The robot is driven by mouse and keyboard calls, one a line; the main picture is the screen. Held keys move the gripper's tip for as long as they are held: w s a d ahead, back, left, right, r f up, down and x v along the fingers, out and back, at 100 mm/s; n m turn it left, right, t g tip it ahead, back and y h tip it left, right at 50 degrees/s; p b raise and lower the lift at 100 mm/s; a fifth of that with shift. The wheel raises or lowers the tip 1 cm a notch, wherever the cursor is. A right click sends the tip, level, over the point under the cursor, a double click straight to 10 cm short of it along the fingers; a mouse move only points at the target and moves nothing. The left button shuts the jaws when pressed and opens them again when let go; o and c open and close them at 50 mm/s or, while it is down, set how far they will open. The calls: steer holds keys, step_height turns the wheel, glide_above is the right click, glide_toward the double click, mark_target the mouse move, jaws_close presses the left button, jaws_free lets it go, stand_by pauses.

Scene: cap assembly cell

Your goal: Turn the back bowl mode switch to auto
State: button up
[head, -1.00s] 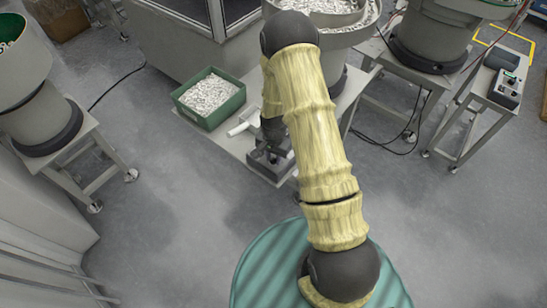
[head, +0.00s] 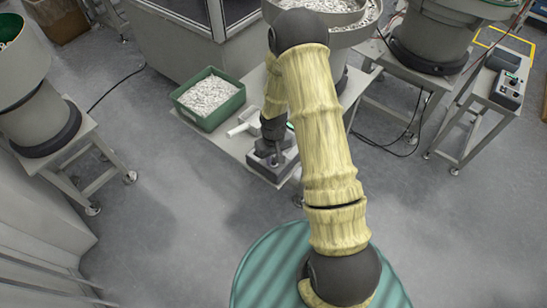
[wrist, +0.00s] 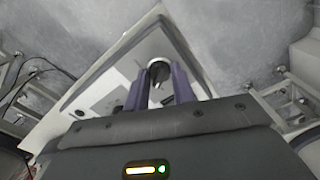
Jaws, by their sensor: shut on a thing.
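The control box (head: 264,168) stands on the front of the table in the head view, partly hidden by my arm. In the wrist view its light panel (wrist: 118,78) fills the middle. The black round mode switch (wrist: 159,71) sits on this panel between my two purple fingers. My gripper (wrist: 159,88) is shut on the switch, with one finger on either side of it. In the head view my gripper (head: 275,146) points down at the box. I cannot read the switch's pointer position or the panel's labels.
A green bin (head: 237,101) of white caps stands left of the box, with a white scoop-like part (head: 240,128) between them. A feeder bowl (head: 345,38) rises behind my arm. Another control box (head: 508,90) stands on the right table.

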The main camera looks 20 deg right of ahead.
mark_target(273, 159)
steer(key=shift+w+a+n, duration=0.1)
steer(key=shift+n, duration=1.1)
steer(key=o, duration=1)
step_height(273, 159, up, 18)
steer(key=shift+f+b, duration=0.25)
steer(key=shift+b, duration=0.2)
